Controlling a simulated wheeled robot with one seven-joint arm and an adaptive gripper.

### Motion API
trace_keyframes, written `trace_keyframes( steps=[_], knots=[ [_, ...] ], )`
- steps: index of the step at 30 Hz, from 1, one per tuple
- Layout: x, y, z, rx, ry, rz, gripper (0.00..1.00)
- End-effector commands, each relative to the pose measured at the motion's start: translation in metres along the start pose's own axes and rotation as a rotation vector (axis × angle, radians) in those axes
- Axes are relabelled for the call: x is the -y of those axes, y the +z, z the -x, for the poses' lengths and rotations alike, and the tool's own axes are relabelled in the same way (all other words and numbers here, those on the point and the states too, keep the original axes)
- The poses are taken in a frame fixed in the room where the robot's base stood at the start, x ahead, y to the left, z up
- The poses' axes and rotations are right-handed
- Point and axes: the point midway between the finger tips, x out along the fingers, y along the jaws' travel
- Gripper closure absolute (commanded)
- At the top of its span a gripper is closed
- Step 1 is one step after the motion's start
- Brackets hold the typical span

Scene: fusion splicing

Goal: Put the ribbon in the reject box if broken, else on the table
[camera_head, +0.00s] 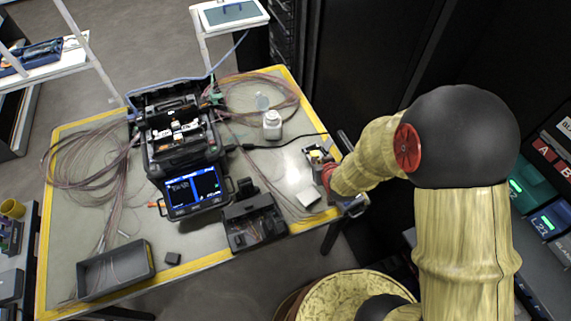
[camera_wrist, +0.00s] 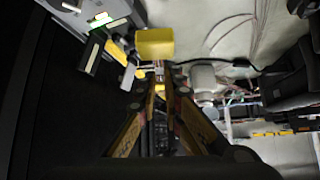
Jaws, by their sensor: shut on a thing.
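My gripper (camera_wrist: 160,82) is shut on a small pale thing (camera_wrist: 159,70) between its fingertips. It is too small to tell whether this is the ribbon or whether it is broken. A yellow block (camera_wrist: 154,43) shows just beyond the fingertips in the wrist view. In the head view my arm reaches the table's right edge, beside a small device with yellow and white parts (camera_head: 317,155); my fingertips are hidden there. An open grey box (camera_head: 116,270) stands at the front left of the table (camera_head: 205,252). I cannot tell whether it is the reject box.
A dark fusion splicer (camera_head: 183,150) with a lit screen (camera_head: 193,190) stands mid-table. A black tray (camera_head: 252,221) is at its front right. Coiled fibres (camera_head: 85,160) lie on both sides. A white bottle (camera_head: 272,125) and a pale block (camera_head: 308,198) stand toward the right.

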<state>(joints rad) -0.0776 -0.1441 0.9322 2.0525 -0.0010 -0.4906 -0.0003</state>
Motion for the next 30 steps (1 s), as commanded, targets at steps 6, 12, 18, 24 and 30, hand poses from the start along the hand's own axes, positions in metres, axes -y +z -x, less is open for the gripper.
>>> trace_keyframes(
  steps=[6, 12, 18, 24, 30],
  knots=[
    [0.064, 0.015, 0.059, 0.017, -0.105, 0.106, 1.0],
    [0.08, 0.043, 0.094, 0.021, -0.15, 0.146, 1.0],
    [0.082, 0.046, 0.088, 0.01, -0.158, 0.144, 1.0],
    [0.089, 0.03, 0.046, 0.008, -0.157, 0.143, 1.0],
    [0.097, 0.016, 0.001, 0.01, -0.157, 0.143, 1.0]
  ],
)
